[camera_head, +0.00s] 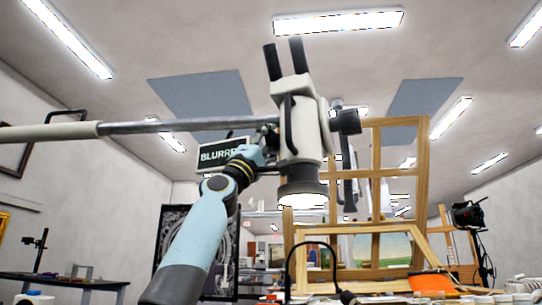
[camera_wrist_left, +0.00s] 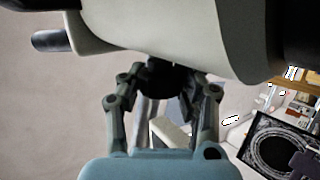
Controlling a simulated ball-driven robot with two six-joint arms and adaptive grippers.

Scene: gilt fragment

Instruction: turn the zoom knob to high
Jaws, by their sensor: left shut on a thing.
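The cream and black microscope head (camera_head: 302,130) hangs from a long horizontal boom arm, with two dark eyepieces pointing up and a lit ring at its bottom. My left gripper (camera_head: 266,134) reaches it from the lower left, at the left side of the body. In the left wrist view the two fingers (camera_wrist_left: 163,90) are closed around a dark knob (camera_wrist_left: 162,72) under the pale housing (camera_wrist_left: 180,35). The fingers hide much of this knob, and no setting mark is readable. Another dark knob (camera_head: 346,122) sticks out on the body's right side. My right gripper is not in view.
A small screen (camera_head: 222,154) behind my left wrist shows "BLURR", its end hidden. A wooden easel (camera_head: 375,200) with a painting stands behind the microscope. A black lamp (camera_head: 468,214) is at the right. A cluttered worktop (camera_head: 390,286) lies below.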

